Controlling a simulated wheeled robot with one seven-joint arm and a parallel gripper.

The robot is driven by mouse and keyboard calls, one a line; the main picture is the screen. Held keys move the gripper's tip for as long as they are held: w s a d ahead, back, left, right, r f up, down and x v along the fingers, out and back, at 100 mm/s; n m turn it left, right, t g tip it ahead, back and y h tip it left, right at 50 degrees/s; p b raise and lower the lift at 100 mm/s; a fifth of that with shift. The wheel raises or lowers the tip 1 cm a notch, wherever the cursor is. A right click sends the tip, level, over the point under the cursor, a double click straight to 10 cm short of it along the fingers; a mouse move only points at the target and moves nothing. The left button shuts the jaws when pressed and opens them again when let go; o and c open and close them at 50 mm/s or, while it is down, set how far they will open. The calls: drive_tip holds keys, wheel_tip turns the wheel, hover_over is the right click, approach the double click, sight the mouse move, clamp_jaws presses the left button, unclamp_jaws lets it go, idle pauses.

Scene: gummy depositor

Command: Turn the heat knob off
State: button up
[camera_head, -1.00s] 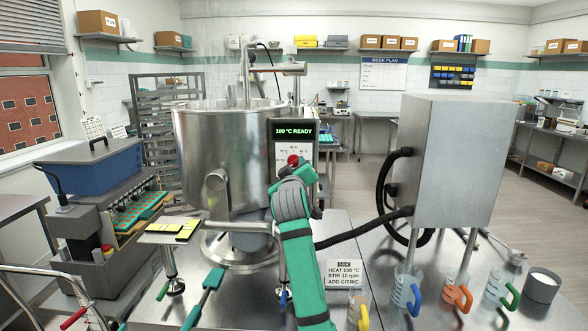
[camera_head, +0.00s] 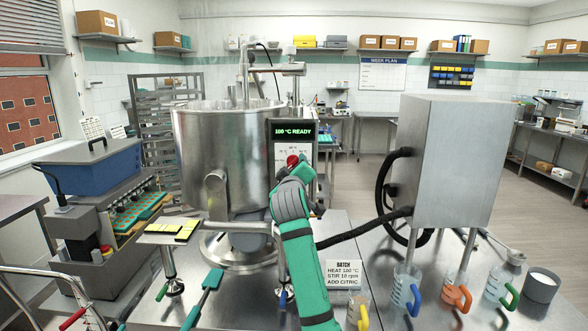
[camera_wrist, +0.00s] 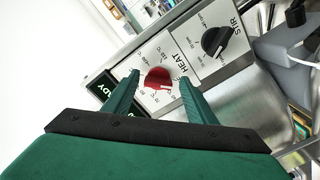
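The red heat knob (camera_wrist: 158,77) sits on the white panel beside the word HEAT in the wrist view. It also shows in the head view (camera_head: 293,161), just past the end of my arm, on the control box (camera_head: 308,131) whose screen reads "100 °C READY". My gripper (camera_wrist: 159,78) is open, with one green finger on each side of the red knob. Gaps show between the fingers and the knob, and I cannot tell how deep the tips reach. The knob's light pointer mark faces the lower right in the wrist view.
A black STIR knob (camera_wrist: 215,41) is near the right finger. The steel kettle (camera_head: 225,155) stands left of the control box. A grey steel cabinet (camera_head: 450,160) with black hoses is to the right. Jugs (camera_head: 405,290) and a batch sign (camera_head: 343,275) stand on the table.

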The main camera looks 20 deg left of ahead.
drive_tip(key=shift+s, duration=0.1)
drive_tip(key=v, duration=1)
drive_tip(key=shift+s+d, duration=0.15)
drive_tip(key=shift+s, duration=0.1)
drive_tip(key=shift+s+r, duration=0.1)
